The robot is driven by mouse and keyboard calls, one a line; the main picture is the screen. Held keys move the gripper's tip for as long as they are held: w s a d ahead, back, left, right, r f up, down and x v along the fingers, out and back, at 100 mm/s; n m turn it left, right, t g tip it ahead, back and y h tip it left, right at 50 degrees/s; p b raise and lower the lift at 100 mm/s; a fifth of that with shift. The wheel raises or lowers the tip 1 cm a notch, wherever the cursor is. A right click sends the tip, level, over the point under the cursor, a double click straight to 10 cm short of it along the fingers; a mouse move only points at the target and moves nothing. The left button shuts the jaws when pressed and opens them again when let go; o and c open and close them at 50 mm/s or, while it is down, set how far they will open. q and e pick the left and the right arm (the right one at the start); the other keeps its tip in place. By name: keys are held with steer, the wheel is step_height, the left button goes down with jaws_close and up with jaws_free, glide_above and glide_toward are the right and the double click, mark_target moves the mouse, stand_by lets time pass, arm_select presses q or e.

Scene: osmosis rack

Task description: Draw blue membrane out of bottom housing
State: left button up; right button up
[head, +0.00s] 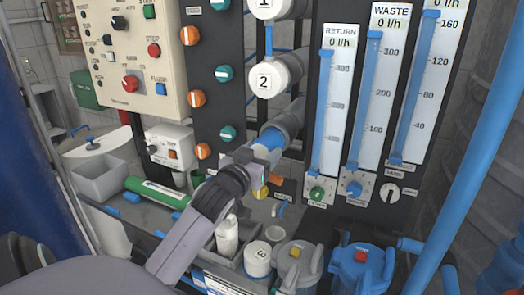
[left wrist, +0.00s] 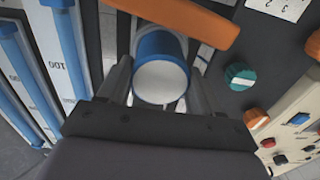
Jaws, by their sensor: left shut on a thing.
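The blue membrane (head: 271,139) sticks partly out of the open end of the grey bottom housing (head: 288,120) in the head view. My left gripper (head: 261,158) is shut on its protruding end. In the left wrist view the membrane (left wrist: 160,48) shows its blue rim and white end face between the two fingers (left wrist: 158,88). How much of it is still inside the housing is hidden. My right gripper is not in view.
Capped housings 2 (head: 265,80) and 1 (head: 264,8) lie above. A green cylinder (head: 157,192) lies left. Flow meters (head: 335,110) stand right.

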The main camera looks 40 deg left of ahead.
arm_select(q)
steer(key=p+v, duration=0.1)
steer(key=v, duration=0.5)
steer(key=shift+s, duration=0.35)
stand_by(1.1)
stand_by(0.3)
steer(key=o, duration=1.3)
steer(key=p+v, duration=0.1)
steer(key=v, duration=0.6)
steer(key=shift+s+d, duration=0.1)
